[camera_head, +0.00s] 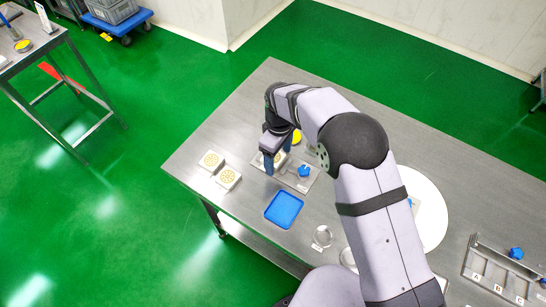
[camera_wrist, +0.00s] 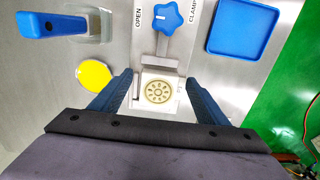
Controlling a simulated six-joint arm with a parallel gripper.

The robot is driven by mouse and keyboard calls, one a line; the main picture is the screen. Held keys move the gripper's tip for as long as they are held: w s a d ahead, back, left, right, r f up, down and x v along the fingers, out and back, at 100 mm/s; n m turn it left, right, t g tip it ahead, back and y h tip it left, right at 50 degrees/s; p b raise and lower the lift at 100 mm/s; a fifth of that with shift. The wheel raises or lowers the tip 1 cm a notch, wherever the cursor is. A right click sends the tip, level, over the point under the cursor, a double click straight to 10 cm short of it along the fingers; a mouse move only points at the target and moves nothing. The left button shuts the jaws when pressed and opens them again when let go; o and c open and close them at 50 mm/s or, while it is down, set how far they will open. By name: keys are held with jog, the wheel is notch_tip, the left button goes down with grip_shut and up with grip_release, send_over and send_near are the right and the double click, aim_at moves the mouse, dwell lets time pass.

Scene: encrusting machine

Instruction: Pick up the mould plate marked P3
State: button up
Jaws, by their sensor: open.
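In the wrist view a pale square mould plate (camera_wrist: 158,91) with a round patterned cream face sits in a metal clamp fixture (camera_wrist: 168,66). A blue star knob (camera_wrist: 168,17) stands between the words OPEN and CLAMP. My gripper (camera_wrist: 160,82) is open, with one blue finger on each side of the plate and gaps beside it. In the head view my gripper (camera_head: 276,160) is over the fixture and partly hides the plate. Two similar plates (camera_head: 211,160) (camera_head: 228,178) lie on the table to the left. I cannot read P3 on any plate.
A blue tray (camera_head: 284,209) lies in front of the fixture. A yellow disc (camera_wrist: 93,74) and a blue-handled tool (camera_wrist: 52,25) are close by on the left in the wrist view. A white round plate (camera_head: 428,190) and a rack marked A, B, C (camera_head: 485,265) are to the right.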

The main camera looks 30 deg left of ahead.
aim_at(278, 160)
jog(key=c, duration=1.2)
jog(key=shift+r, duration=0.1)
notch_tip(278, 160, up, 10)
jog(key=b, duration=0.3)
